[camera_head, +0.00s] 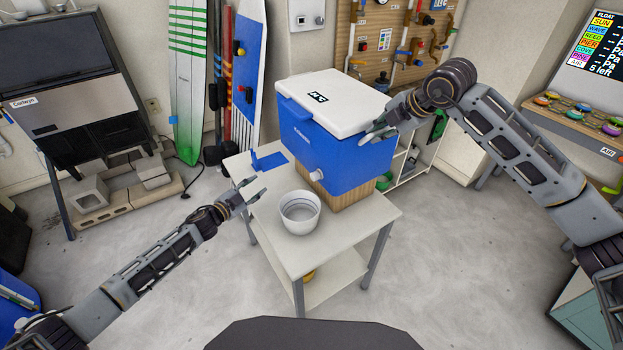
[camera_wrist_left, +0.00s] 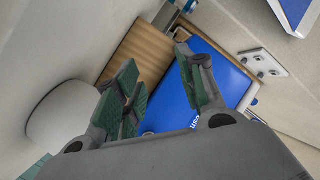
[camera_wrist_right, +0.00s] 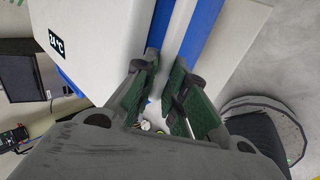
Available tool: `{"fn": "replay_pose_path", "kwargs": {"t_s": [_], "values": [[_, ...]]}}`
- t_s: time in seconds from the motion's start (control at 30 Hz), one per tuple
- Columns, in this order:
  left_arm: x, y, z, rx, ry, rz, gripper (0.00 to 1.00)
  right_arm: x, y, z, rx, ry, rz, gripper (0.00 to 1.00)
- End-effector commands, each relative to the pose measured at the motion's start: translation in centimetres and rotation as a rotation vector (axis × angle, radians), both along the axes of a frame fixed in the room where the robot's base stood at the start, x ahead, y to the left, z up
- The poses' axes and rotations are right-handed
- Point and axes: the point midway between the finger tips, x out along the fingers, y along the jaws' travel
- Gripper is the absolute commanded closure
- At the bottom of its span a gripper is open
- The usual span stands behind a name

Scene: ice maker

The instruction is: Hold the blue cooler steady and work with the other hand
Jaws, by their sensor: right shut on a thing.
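The blue cooler (camera_head: 318,150) with its white lid (camera_head: 335,103) shut sits on a wooden block (camera_head: 345,194) on a small white table (camera_head: 300,258). Its blue front also shows in the left wrist view (camera_wrist_left: 208,65). My right gripper (camera_head: 375,134) is shut on the cooler at its right side, just below the lid; the exact part held is hard to see. My left gripper (camera_head: 249,194) is open and empty, left of the cooler near the table's left edge. A white bowl (camera_head: 300,212) stands on the table in front of the cooler, below a small white spout (camera_head: 316,175).
A flat blue piece with an upright part (camera_head: 269,161) lies on the table left of the cooler. Surfboards (camera_head: 187,80) lean on the back wall. An ice machine (camera_head: 75,90) stands at the left. A shelf with coloured discs (camera_head: 578,115) is at the right.

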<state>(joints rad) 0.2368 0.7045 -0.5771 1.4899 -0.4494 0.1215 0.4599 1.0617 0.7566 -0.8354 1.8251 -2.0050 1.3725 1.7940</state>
Motion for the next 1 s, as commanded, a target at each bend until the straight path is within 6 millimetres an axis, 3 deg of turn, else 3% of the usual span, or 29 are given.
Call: {"fn": "replay_pose_path", "kwargs": {"t_s": [0.2, 0.43, 0.6, 1.0], "values": [[-2.0, -5.4, 3.4, -0.114, -0.008, -0.126, 0.61, 0.0, 0.0, 0.0, 0.001, -0.001, 0.000, 1.00], [-4.3, -9.7, 6.6, -0.249, 0.023, -0.250, 0.61, 0.0, 0.0, 0.0, 0.001, -0.001, 0.000, 1.00], [-5.6, -11.4, 7.7, -0.338, 0.078, -0.315, 0.61, 0.0, 0.0, 0.1, 0.001, -0.001, 0.000, 1.00], [-7.3, -12.8, 7.9, -0.553, 0.274, -0.382, 0.61, 0.0, 0.0, 0.1, 0.001, -0.001, 0.000, 1.00]]}}
